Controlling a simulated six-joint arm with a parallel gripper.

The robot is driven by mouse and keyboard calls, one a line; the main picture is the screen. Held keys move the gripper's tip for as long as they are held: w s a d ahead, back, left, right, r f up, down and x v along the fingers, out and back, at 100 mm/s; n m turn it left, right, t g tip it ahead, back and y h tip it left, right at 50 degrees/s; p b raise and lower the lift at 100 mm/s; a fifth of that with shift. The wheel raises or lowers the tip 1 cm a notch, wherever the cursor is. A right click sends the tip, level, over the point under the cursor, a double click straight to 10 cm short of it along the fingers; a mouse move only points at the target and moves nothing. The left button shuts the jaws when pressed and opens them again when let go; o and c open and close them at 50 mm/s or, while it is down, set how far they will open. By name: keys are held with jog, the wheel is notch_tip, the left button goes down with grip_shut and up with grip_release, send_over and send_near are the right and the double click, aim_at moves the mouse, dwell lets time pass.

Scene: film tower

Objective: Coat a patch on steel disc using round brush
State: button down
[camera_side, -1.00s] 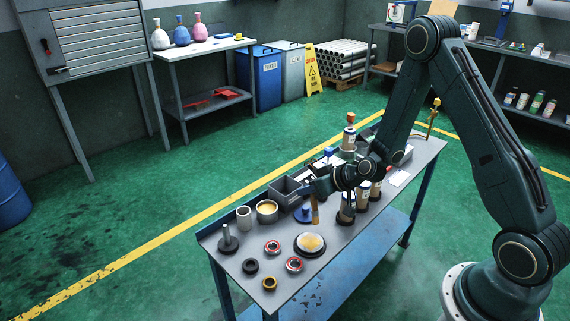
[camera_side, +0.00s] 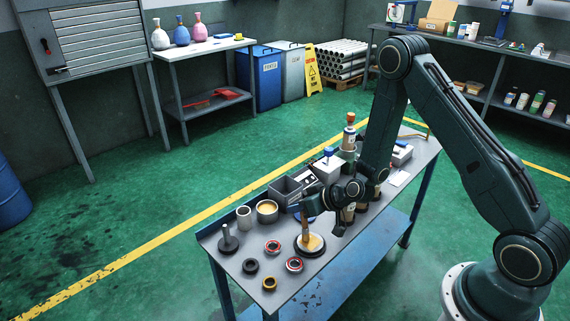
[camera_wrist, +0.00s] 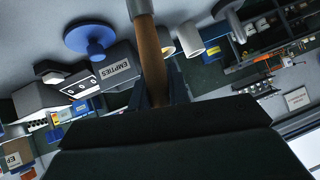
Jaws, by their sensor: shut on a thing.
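The steel disc (camera_side: 319,247), round with a dark rim, lies on the bench near its front edge. A yellowish patch (camera_side: 314,242) shows on its face. The round brush (camera_side: 305,229) has a brown handle and stands about upright over the left part of the disc. Its lower end appears at the patch; I cannot tell whether it touches. My gripper (camera_side: 311,207) is shut on the brush handle. In the wrist view the handle (camera_wrist: 153,62) runs up from between my fingers to a grey ferrule (camera_wrist: 140,7); the bristles are out of view.
A grey bin (camera_side: 285,191) is behind; several brown bottles stand to the right.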

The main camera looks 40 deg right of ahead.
jog(key=d+r, duration=0.3)
jog(key=r, duration=0.5)
jog(key=shift+d, duration=0.4)
jog(key=shift+w, duration=0.1)
dwell(0.7)
